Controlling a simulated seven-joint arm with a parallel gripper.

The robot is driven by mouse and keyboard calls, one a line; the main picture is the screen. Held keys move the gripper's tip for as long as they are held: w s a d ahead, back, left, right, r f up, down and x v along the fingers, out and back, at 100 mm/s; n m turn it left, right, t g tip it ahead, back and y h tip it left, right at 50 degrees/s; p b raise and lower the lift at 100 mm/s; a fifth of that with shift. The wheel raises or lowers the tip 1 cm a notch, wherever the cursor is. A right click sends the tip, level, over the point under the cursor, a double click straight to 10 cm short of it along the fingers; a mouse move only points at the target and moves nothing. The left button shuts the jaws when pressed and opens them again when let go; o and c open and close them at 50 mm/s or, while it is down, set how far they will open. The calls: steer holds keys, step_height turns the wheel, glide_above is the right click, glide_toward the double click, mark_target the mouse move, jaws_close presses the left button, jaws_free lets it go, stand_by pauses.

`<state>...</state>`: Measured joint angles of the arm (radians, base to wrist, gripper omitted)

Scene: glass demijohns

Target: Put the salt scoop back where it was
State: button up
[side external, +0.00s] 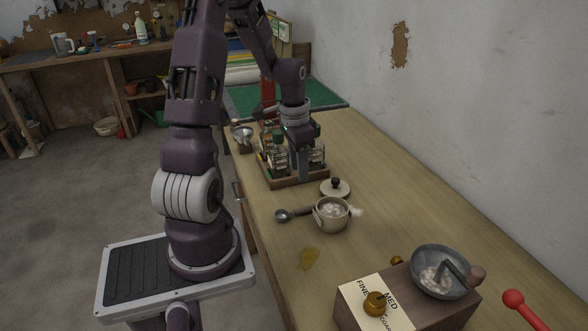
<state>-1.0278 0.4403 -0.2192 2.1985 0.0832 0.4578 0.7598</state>
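A small scoop (283,215) with a dark metal bowl and a wooden handle lies on the table, its handle pointing right towards a cream pot (330,222). I take it to be the salt scoop. The pot is open and holds white lumpy stuff that may be salt. Its cream lid (335,188) with a dark knob lies on the table just behind it. My gripper (304,172) points down at a wooden tray (297,181) of glass bottles, behind and apart from the scoop. Its fingers overlap the bottles, so whether it is open or holds something is unclear.
A metal cup (242,136) stands left of the tray. A grey bowl (441,262) with white contents and a dark tool sits on a wooden block (350,318) at front right. A yellowish patch (309,258) lies on the table. The table's right side is clear.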

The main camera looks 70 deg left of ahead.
steer(key=d+r+t+y, duration=0.1)
steer(key=d+r, duration=0.9)
steer(key=s+d+r+t, duration=0.2)
steer(key=s+d+r, duration=0.2)
steer(key=d, duration=0.3)
steer(key=s+d+r+t+h, duration=0.1)
steer(key=s+d+r, duration=0.2)
steer(key=s+d, duration=0.3)
steer(key=shift+s+d+r+t, duration=0.3)
steer(key=shift+d+r+t, duration=0.1)
steer(key=shift+d, duration=0.45)
